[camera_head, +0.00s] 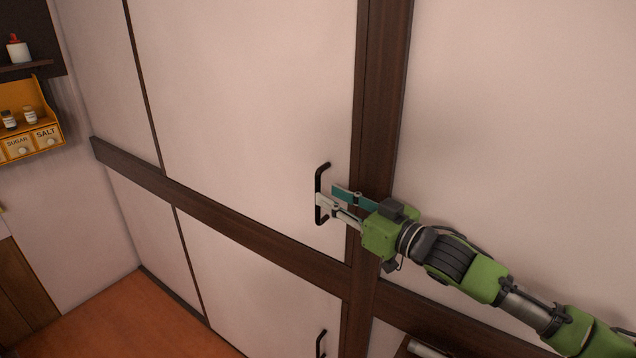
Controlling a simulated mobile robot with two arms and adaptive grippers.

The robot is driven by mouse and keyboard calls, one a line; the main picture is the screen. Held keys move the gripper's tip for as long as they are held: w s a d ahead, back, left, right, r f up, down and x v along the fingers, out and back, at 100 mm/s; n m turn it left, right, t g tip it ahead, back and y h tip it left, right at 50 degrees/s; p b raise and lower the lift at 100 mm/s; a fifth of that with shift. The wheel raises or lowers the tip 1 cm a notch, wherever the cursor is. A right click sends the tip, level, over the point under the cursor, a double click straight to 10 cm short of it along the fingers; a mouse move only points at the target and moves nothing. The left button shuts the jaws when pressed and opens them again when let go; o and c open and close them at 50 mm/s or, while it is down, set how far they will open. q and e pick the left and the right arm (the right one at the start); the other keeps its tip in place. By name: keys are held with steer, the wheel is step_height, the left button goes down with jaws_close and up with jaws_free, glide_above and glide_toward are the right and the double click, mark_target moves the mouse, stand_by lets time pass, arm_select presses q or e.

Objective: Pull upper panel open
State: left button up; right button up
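The upper panel (250,110) is a pale door set in dark wood framing, and it looks closed. Its black bar handle (319,180) stands upright near the panel's lower right edge. My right gripper (327,196) reaches in from the right at the handle. Its fingers, one teal and one pale, are spread apart. The pale fingertip overlaps the handle bar in the picture; the teal one is to the right of it. I cannot tell whether the pale finger touches the bar. My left gripper is not in view.
A lower panel (250,290) with its own black handle (321,343) is under a dark horizontal rail (240,222). A dark vertical post (381,90) runs right of the upper panel. A yellow spice rack (42,128) hangs at the left. Orange-brown floor (150,315) is clear.

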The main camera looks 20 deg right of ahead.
steer(key=p+x, duration=0.1)
steer(key=x, duration=0.4)
steer(key=shift+w, duration=0.25)
jaws_close()
